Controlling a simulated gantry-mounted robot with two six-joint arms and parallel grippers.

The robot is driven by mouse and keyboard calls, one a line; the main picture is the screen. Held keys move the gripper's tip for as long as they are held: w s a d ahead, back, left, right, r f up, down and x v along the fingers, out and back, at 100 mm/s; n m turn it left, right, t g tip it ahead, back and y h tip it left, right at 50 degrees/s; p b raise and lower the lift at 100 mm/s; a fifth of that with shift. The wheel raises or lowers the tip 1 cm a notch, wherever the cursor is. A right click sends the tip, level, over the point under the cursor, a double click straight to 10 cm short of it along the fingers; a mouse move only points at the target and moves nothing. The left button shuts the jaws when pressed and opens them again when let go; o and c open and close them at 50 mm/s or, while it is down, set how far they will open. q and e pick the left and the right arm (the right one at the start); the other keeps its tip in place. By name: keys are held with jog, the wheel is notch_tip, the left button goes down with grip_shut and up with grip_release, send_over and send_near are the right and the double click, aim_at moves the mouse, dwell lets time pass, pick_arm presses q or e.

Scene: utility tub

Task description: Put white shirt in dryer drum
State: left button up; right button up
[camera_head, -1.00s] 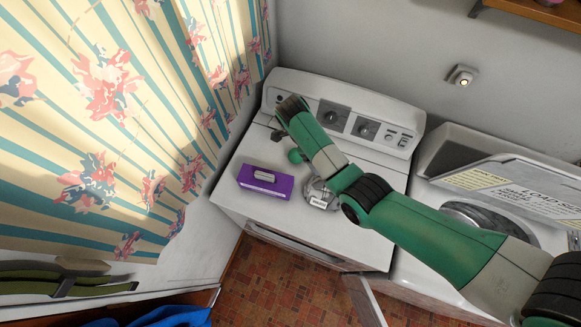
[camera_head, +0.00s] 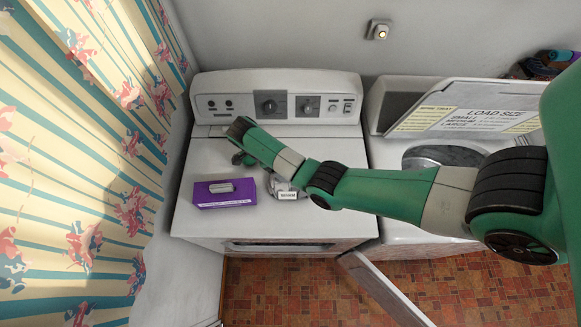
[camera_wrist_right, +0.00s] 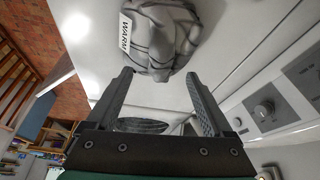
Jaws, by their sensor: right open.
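A crumpled white-grey cloth with dark lines and a "WARM" label, which looks like the white shirt (camera_head: 287,188), lies on top of the left machine, partly hidden by my right arm. In the right wrist view the cloth (camera_wrist_right: 165,30) is just beyond the fingertips of my right gripper (camera_wrist_right: 159,73), which is open and empty. My left gripper is not visible.
A purple box (camera_head: 225,200) sits on the dryer top left of the cloth. The control panel (camera_head: 290,105) rises behind. A washer with raised lid (camera_head: 455,110) stands to the right. A patterned curtain (camera_head: 80,180) hangs at the left. Tiled floor (camera_head: 270,290) in front is clear.

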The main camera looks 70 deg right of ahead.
jog(key=b+x, duration=0.1)
jog(key=x, duration=0.4)
jog(key=shift+w, duration=0.1)
grip_shut()
dwell(0.3)
